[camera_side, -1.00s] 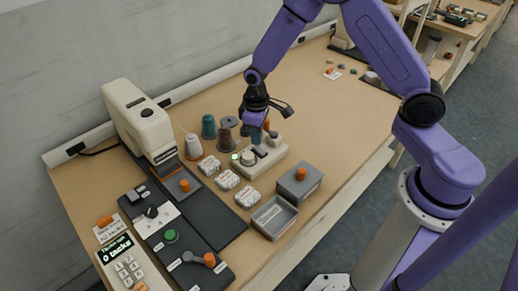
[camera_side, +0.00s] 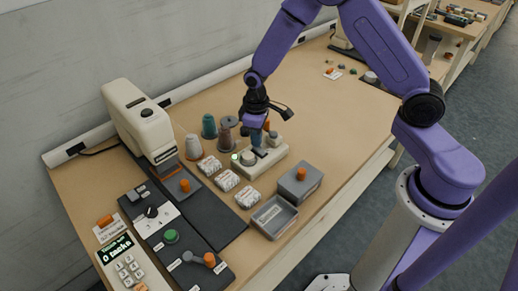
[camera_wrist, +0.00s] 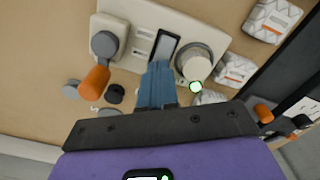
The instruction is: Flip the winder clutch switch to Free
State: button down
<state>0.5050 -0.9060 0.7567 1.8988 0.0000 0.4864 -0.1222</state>
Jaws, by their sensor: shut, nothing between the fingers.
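The winder is a cream box (camera_side: 268,162), also seen in the wrist view (camera_wrist: 125,32). My gripper (camera_side: 257,140) is shut and empty above the winder. In the wrist view its blue fingertips (camera_wrist: 158,68) are at the lower edge of the switch. I cannot tell whether they touch it. The switch's labels are too small to read.
White wadding packs (camera_side: 227,181) lie left of the winder. Thread cones (camera_side: 209,126) stand behind it. A grey open tray (camera_side: 273,217) and a grey lidded box (camera_side: 300,181) stand in front. The tabletop (camera_side: 335,110) to the right is mostly clear.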

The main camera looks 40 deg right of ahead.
jog(key=shift+f, duration=0.6)
dwell(0.3)
jog(key=shift+r, duration=3.55)
jog(key=shift+s, duration=0.1)
jog(key=s+d+r+n, duration=0.1)
jog(key=s+r+n, duration=0.2)
jog(key=s, duration=1.1)
jog(key=s+d+r+n, duration=0.1)
jog(key=s+r+n, duration=0.2)
jog(key=s+r, duration=0.6)
jog(key=s, duration=0.6)
jog(key=shift+d+r+n, duration=0.15)
jog(key=shift+d+n, duration=0.15)
